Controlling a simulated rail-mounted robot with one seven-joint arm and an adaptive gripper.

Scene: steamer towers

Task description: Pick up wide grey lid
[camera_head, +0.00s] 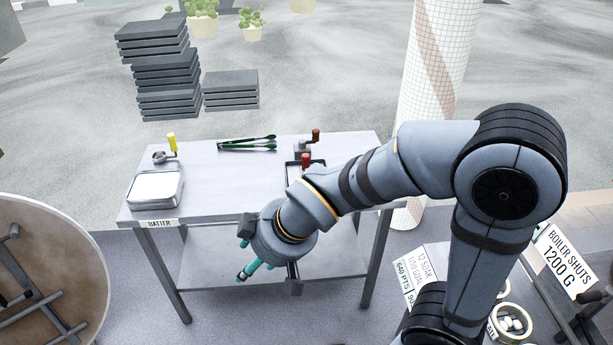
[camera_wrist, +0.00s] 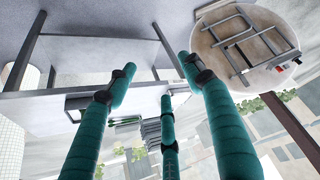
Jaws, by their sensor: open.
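I cannot pick out a wide grey lid for certain in either view. My gripper (camera_head: 246,262) is at the front side of the metal table (camera_head: 232,172), low by its front edge in the head view. In the wrist view my gripper (camera_wrist: 160,82) shows several teal fingers spread apart, with nothing between them. A grey rectangular container with a pale top (camera_head: 155,188) stands at the table's left end, above the BATTER label (camera_head: 160,223). My arm hides part of the table's right side.
On the table lie green-handled tongs (camera_head: 247,144), a yellow-handled tool (camera_head: 171,143) and a dark frame with a red knob (camera_head: 304,161). A round table (camera_head: 75,235) stands at left. At right are a BOILER SHUTS sign (camera_head: 562,258) and a bowl of white pieces (camera_head: 512,323).

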